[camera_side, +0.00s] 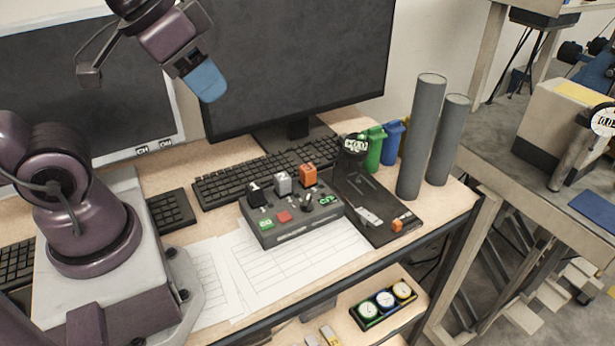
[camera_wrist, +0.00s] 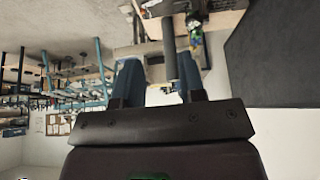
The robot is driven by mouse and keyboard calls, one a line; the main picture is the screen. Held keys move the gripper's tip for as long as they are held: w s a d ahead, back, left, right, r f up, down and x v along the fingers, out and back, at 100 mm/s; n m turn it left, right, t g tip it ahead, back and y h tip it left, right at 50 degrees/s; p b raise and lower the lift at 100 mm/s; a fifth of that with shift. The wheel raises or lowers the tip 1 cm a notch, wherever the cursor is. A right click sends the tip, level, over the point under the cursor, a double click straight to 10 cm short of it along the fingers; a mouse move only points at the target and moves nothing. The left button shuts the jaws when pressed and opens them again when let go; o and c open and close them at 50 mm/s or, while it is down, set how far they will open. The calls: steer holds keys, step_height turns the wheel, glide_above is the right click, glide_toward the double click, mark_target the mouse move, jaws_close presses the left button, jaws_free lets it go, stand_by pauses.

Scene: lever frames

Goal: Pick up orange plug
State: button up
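A dark control box (camera_side: 290,213) lies on the desk with a black, a grey and an orange block-shaped plug along its back edge. The orange plug (camera_side: 307,175) is the rightmost of the three and stands upright. A smaller orange piece (camera_side: 402,223) lies on the black board (camera_side: 372,232) to the right; I cannot tell what it is. My gripper (camera_side: 206,84) is high above the desk, to the upper left of the box and well apart from it. In the wrist view my gripper (camera_wrist: 159,75) has its two blue fingers apart with nothing between them. No orange plug is discernible there.
Two tall grey cylinders (camera_side: 423,138) stand at the desk's right, near green (camera_side: 374,150) and blue (camera_side: 393,138) small bins. A keyboard (camera_side: 255,172) and a large monitor (camera_side: 300,60) are behind the box. Papers (camera_side: 260,270) lie in front. A tray of gauges (camera_side: 384,303) sits lower down.

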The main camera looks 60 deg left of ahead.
steer(key=o, duration=0.4)
steer(key=m+g, duration=0.6)
steer(key=m, duration=1.2)
glide_above(308, 167)
step_height(308, 167, down, 18)
steer(key=f, duration=0.7)
steer(key=shift+w+a+f, duration=0.1)
steer(key=shift+a+f, duration=0.1)
steer(key=shift+a, duration=0.05)
steer(key=shift+d+f, duration=0.15)
steer(key=shift+f, duration=1.2)
steer(key=shift+d+f, duration=0.15)
steer(key=shift+f, duration=1.15)
